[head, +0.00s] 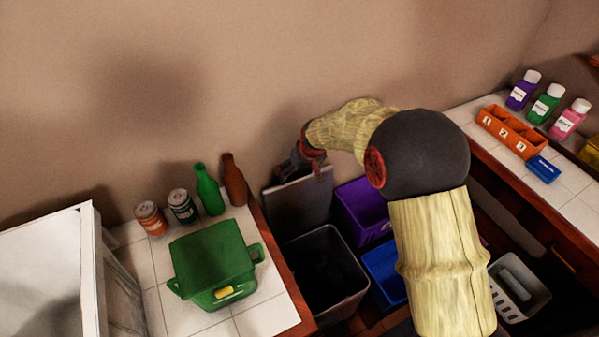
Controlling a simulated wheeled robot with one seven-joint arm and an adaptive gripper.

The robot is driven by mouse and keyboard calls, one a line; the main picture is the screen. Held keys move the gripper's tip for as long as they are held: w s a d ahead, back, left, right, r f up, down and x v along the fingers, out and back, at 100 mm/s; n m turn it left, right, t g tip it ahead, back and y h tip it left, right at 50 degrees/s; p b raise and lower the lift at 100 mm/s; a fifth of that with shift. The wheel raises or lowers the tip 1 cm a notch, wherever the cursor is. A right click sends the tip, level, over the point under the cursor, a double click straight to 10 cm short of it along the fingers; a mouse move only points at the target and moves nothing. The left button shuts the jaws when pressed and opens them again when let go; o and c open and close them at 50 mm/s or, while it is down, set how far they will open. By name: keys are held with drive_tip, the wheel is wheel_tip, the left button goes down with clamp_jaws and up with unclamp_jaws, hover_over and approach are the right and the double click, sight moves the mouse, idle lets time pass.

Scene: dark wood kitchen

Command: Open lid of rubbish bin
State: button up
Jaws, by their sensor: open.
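The rubbish bin (358,283) is a dark grey box standing on the floor between the two counters. Its dark inside shows from above. Its grey lid (297,207) stands upright at the back of the bin, by the wall. My gripper (296,165) is at the top edge of the lid, close to the wall. It is open, and its fingers are small and partly hidden. I cannot tell whether it touches the lid. My arm reaches over from the right and covers part of the floor.
A purple bin (350,218) and a blue bin (378,270) stand right of the grey bin. The left counter holds a green pot (213,255), cans and bottles. The right counter holds an orange box (512,132) and bottles. A grey basket (520,285) sits lower right.

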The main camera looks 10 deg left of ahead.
drive_tip(key=c, duration=0.3)
drive_tip(key=c, duration=1.4)
drive_tip(key=shift+s+d+b, duration=0.15)
drive_tip(key=shift+s+d, duration=0.6)
drive_tip(key=shift+s, duration=0.3)
drive_tip(key=shift+s+d+b, duration=0.15)
drive_tip(key=shift+s+d, duration=0.65)
drive_tip(key=shift+s, duration=0.2)
drive_tip(key=shift+s+d+b, duration=0.15)
drive_tip(key=shift+s+d, duration=0.6)
drive_tip(key=shift+s, duration=0.3)
drive_tip(key=shift+f, duration=0.1)
drive_tip(key=o, duration=1.7)
drive_tip(key=shift+w, duration=0.1)
drive_tip(key=shift+r, duration=0.2)
drive_tip(key=v, duration=1.1)
drive_tip(key=shift+r, duration=0.35)
drive_tip(key=shift+d, duration=0.15)
